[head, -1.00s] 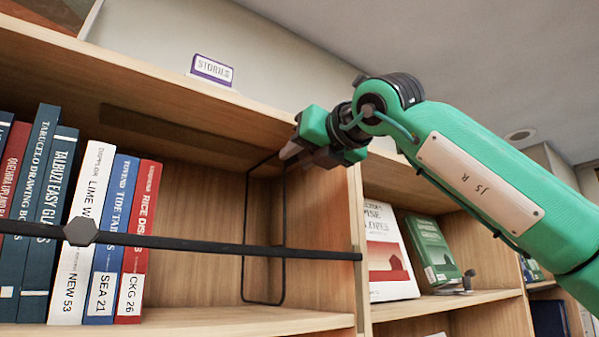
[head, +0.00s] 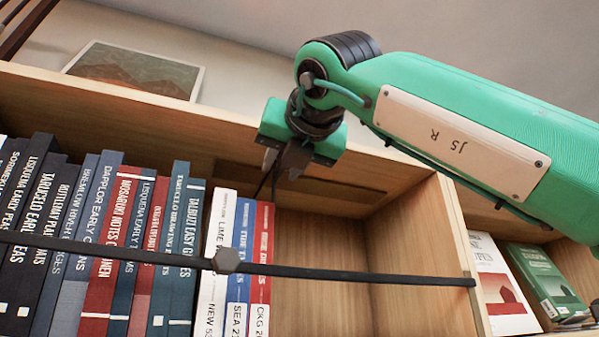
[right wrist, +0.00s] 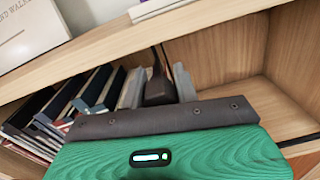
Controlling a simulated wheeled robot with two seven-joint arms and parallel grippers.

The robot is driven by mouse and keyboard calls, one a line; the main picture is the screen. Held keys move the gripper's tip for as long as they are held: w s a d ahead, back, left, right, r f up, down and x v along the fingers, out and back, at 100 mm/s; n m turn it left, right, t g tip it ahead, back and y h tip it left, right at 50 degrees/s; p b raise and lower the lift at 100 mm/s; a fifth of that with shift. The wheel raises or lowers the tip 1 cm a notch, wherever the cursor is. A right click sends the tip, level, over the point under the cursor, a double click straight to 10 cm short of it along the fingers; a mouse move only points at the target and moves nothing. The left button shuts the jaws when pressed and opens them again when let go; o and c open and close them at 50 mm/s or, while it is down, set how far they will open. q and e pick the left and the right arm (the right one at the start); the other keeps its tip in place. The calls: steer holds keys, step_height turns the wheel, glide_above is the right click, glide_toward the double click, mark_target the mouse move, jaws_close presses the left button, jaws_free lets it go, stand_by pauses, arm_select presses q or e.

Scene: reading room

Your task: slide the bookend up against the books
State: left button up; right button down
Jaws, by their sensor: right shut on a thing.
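A row of upright books ends on the right with a white book (head: 216,262), a blue book (head: 238,270) and a red book (head: 262,270). The thin black wire bookend (head: 263,186) shows only at its top, just above the red book. My right gripper (head: 280,165) is shut on the bookend's top, above the right end of the row. The bookend's lower part is hidden, so I cannot tell whether it touches the red book. In the right wrist view the dark fingers (right wrist: 157,85) are beside the book tops. My left gripper is not in view.
The bay right of the red book is empty up to the wooden divider (head: 452,240). A framed picture (head: 135,72) stands on the shelf top.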

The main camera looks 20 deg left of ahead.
steer(key=shift+d, duration=0.1)
steer(key=c, duration=1.1)
jaws_free()
steer(key=shift+w, duration=0.1)
steer(key=shift+o, duration=0.2)
steer(key=shift+d, duration=0.1)
steer(key=shift+s+d+b, duration=0.2)
steer(key=shift+s+b, duration=0.1)
steer(key=shift+b, duration=0.05)
steer(key=b+v, duration=0.5)
steer(key=v, duration=0.8)
